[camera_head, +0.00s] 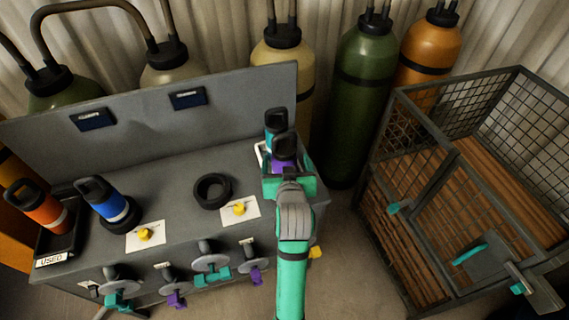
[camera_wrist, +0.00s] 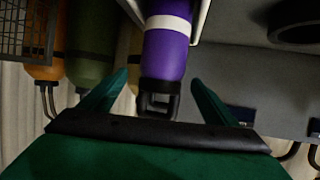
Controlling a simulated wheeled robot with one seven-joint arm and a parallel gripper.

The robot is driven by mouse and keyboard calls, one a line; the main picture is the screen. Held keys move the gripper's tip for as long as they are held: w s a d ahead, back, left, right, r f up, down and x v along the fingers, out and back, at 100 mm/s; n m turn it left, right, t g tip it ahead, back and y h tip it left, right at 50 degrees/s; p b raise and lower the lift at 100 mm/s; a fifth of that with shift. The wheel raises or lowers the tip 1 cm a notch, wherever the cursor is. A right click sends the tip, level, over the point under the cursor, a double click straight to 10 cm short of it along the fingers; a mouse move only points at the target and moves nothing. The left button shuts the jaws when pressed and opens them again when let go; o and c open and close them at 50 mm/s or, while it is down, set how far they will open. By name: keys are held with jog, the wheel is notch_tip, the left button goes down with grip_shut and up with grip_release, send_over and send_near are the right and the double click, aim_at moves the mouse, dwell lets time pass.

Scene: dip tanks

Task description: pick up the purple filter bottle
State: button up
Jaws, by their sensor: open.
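The purple filter bottle (camera_wrist: 167,52) has a white band and a black looped cap (camera_wrist: 158,100). In the head view its purple body (camera_head: 284,165) shows only in part behind my gripper, at the right end of the grey bench. My gripper (camera_wrist: 160,90) is open, with one green finger on each side of the bottle's cap end in the wrist view. I see gaps between the fingers and the bottle. In the head view the gripper (camera_head: 288,185) covers the bottle's lower part. A teal bottle (camera_head: 276,124) with a black cap stands just behind it.
A white-edged holder (camera_head: 260,155) is around the two bottles. A blue bottle (camera_head: 106,204) and an orange bottle (camera_head: 38,207) stand at the bench's left. A black ring (camera_head: 212,191) lies mid-bench. A wire cage (camera_head: 440,150) stands at right; gas cylinders (camera_head: 360,90) stand behind.

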jog(key=x, duration=0.4)
jog(key=shift+w+r, duration=0.1)
jog(key=shift+w, duration=0.2)
jog(key=shift+w+a, duration=0.25)
jog(key=shift+a, duration=0.1)
jog(key=shift+d, duration=0.25)
jog(key=c, duration=0.4)
jog(key=shift+s, duration=0.1)
jog(key=c, duration=1.5)
grip_shut()
